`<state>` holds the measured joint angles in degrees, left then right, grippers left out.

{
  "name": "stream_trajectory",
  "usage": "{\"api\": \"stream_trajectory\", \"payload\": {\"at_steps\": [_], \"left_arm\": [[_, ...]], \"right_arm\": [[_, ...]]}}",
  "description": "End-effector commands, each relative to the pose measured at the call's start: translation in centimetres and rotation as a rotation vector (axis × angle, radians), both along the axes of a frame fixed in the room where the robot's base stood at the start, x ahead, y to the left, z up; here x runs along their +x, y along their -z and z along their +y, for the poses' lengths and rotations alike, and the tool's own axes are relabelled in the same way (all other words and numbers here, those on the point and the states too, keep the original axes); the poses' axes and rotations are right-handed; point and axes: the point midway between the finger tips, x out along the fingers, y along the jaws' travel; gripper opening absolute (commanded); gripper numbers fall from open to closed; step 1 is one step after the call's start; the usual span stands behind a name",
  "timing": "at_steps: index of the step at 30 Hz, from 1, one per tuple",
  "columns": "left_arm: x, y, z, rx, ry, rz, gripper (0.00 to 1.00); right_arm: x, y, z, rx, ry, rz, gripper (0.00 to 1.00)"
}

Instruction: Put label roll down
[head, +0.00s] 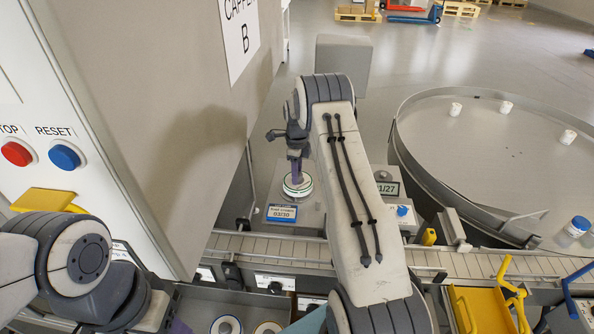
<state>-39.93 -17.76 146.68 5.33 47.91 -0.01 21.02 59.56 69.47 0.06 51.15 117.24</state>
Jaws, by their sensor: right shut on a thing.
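A white label roll (298,188) with a dark green ring is over the top of a grey machine, just behind the conveyor. My right gripper (296,172) points down and is shut on the middle of the roll. The roll looks level; I cannot tell whether it touches the surface under it. My right arm hides part of the machine. My left arm is at the lower left, and its gripper is not in view.
A conveyor (490,265) runs across in front of the machine. Two more rolls, one (226,326) left of the other (267,329), lie below it. A round table (480,150) with several white pots stands right. A large grey cabinet (160,110) is close on the left.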

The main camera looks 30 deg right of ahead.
Motion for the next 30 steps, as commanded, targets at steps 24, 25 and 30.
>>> {"api": "stream_trajectory", "payload": {"at_steps": [24,25,30], "left_arm": [[0.0,0.1,0.0,0.000,0.000,0.000,0.50],[0.0,0.1,0.0,0.000,0.000,0.000,0.50],[0.0,-0.5,0.0,0.000,0.000,0.000,0.50]], "right_arm": [[0.0,1.0,0.0,-0.001,0.000,-0.002,0.69],[0.0,1.0,0.0,-0.001,0.000,-0.002,0.69],[0.0,0.2,0.0,-0.001,0.000,-0.002,0.69]]}}
